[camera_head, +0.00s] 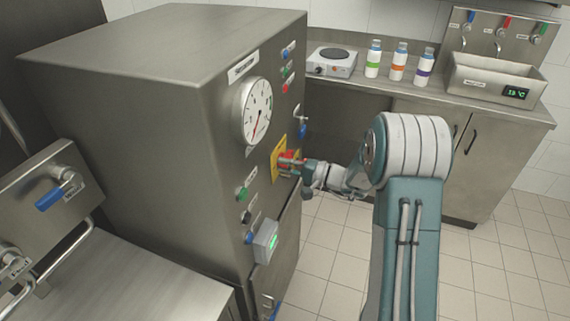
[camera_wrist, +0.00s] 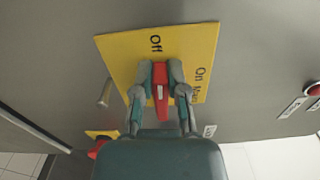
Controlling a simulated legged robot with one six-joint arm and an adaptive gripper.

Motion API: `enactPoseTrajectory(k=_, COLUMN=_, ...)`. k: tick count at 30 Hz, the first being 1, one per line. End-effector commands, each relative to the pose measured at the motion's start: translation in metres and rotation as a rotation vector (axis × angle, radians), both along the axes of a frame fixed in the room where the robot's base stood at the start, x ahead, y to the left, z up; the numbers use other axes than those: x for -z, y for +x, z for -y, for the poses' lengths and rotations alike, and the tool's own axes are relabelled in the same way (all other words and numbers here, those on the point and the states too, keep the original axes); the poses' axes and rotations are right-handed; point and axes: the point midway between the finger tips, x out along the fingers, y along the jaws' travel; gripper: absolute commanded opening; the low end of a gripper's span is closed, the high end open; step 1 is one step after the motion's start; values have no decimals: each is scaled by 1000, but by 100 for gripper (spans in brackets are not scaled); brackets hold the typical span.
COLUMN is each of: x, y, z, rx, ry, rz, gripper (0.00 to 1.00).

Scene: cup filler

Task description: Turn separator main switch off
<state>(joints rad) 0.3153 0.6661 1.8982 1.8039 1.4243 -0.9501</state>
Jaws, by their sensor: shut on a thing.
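The separator main switch is a red handle (camera_wrist: 160,88) on a yellow plate (camera_wrist: 125,50) marked Off and On. In the wrist view the handle's upper end lies just below the word Off, and the On label is to its right. My gripper (camera_wrist: 161,76) is shut on the red handle, one finger on each side. In the head view the yellow plate (camera_head: 277,160) is on the front of the steel separator cabinet (camera_head: 190,70). My gripper (camera_head: 294,165) reaches it from the right and partly hides the handle.
A round gauge (camera_head: 257,111) and several coloured buttons (camera_head: 286,72) are above the switch. A counter with bottles (camera_head: 398,65) stands behind. Tiled floor (camera_head: 330,250) is clear at the right.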

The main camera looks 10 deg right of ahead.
Motion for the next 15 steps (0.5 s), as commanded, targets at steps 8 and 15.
enactPoseTrajectory(k=8, x=6, y=-2, z=-1, rx=-2, ry=-41, rz=47, gripper=0)
enactPoseTrajectory(k=15, x=7, y=-2, z=-1, rx=-3, ry=-48, rz=54, gripper=0)
